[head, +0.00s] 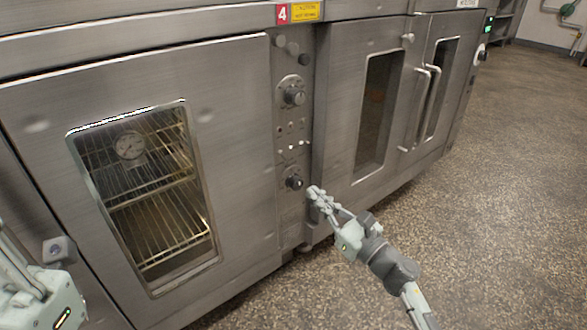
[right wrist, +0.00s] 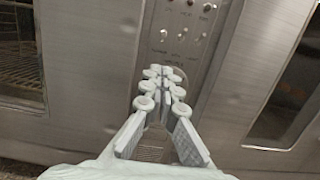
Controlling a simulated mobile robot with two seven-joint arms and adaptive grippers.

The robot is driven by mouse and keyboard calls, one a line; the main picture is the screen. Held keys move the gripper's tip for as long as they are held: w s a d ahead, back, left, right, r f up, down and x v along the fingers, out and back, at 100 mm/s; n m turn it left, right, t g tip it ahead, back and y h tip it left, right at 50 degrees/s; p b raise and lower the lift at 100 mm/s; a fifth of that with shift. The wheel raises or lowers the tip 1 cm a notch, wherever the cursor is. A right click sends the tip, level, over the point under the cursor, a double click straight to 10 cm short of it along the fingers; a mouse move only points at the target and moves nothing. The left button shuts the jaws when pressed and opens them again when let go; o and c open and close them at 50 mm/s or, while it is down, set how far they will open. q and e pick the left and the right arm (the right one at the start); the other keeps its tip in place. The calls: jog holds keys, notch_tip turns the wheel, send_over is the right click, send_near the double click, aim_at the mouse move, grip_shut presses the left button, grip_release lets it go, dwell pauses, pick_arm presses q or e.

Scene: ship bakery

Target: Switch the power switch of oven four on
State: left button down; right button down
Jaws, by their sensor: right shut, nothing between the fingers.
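Oven four carries a red label with a 4 (head: 282,14). Its control panel (head: 284,215) is a narrow upright strip right of the glass door, with knobs and a row of small switches (head: 292,146). In the right wrist view small switches (right wrist: 182,35) sit above my fingers; I cannot tell which is the power switch or how it is set. My right gripper (head: 315,192) is shut and empty, in front of the panel's lower part near the lower knob (head: 294,183). It also shows in the right wrist view (right wrist: 164,73), its tips covering part of the panel. My left arm shows at the lower left; its fingers are not clear.
Another oven (head: 345,90) with upright handles (head: 424,100) stands to the right. The speckled floor (head: 500,190) is clear at the right.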

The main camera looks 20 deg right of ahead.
aim_at(284, 158)
jog(key=x, duration=1)
jog(key=shift+r, duration=0.1)
dwell(0.5)
